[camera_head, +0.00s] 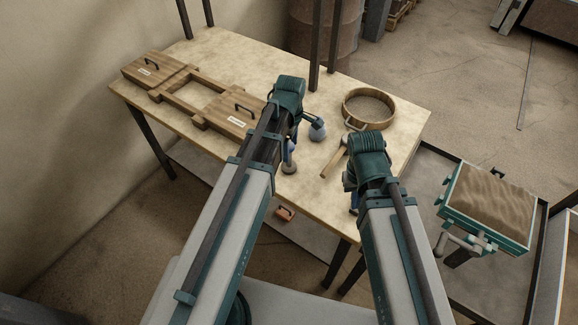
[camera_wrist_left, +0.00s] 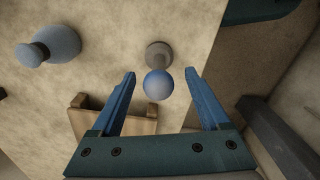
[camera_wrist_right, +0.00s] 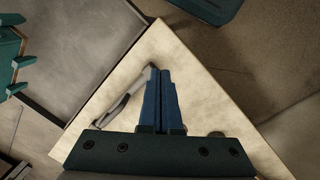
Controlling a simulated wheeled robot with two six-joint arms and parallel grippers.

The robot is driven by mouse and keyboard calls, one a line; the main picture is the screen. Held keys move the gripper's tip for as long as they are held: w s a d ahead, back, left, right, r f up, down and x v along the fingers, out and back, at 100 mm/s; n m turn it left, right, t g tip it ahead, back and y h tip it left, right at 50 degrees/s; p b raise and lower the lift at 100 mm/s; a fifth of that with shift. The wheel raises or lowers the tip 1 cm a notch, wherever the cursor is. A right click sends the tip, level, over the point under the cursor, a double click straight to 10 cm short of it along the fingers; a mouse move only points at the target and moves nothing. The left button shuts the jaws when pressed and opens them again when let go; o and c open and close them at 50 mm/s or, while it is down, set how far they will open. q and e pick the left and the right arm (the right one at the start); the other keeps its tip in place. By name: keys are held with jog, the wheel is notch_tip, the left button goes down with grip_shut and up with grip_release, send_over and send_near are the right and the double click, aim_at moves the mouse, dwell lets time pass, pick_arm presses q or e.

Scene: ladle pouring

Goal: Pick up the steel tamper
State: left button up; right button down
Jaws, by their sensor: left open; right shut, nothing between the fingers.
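A small tamper with a round blue knob and a grey, steel-looking base (camera_head: 289,168) stands on the table near its front edge. In the left wrist view its blue knob (camera_wrist_left: 158,85) lies between the finger lines of my left gripper (camera_wrist_left: 160,88), with the base (camera_wrist_left: 158,54) beyond it. My left gripper is open, and neither finger visibly touches the knob. In the head view the arm partly hides the tamper. A second, all blue-grey knobbed piece (camera_head: 317,132) stands nearby; it also shows in the left wrist view (camera_wrist_left: 55,45). My right gripper (camera_wrist_right: 161,75) is shut and empty.
The wooden table (camera_head: 230,62) holds a wooden frame set (camera_head: 190,88) at left and a round wooden ring (camera_head: 368,107) at right. A wooden-handled tool (camera_head: 334,160) lies near my right gripper. A sand-filled box (camera_head: 490,205) stands off the right side.

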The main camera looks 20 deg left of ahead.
pick_arm(q)
jog(key=f+b, duration=0.4)
jog(key=f, duration=0.1)
jog(key=shift+w+a+b, duration=0.15)
jog(key=shift+a+b, duration=0.15)
jog(key=shift+b, duration=0.05)
pick_arm(e)
notch_tip(320, 180, down, 5)
jog(key=shift+f, duration=0.1)
pick_arm(q)
grip_shut()
